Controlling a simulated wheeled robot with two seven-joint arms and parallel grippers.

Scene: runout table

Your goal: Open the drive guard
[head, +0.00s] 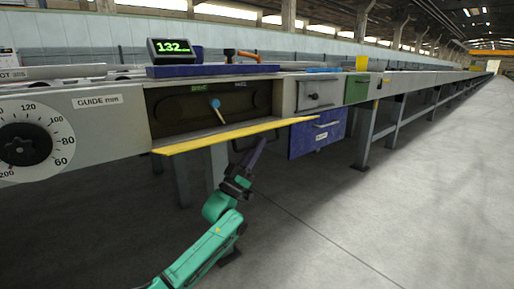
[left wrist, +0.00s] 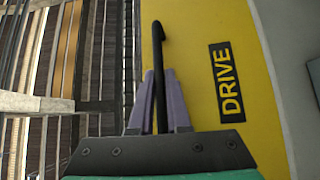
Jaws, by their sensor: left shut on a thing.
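The drive guard (head: 235,136) is a yellow panel that sticks out in front of the dark recess (head: 180,105) in the table's side, seen nearly edge-on in the head view. Its yellow face, with the label DRIVE, fills the right of the left wrist view (left wrist: 205,35). A black bar handle (left wrist: 159,60) is on that face. My left gripper (head: 259,147) is below the guard, its purple fingers shut on the handle; the fingers also show in the left wrist view (left wrist: 159,95). The handle is mostly hidden in the head view. My right gripper is in neither view.
Inside the exposed recess a lever with a blue knob (head: 215,103) stands out. A round guide dial (head: 25,146) is at the left. A blue drawer (head: 318,135) hangs just right of the guard, near a table leg (head: 362,140). The floor in front is clear.

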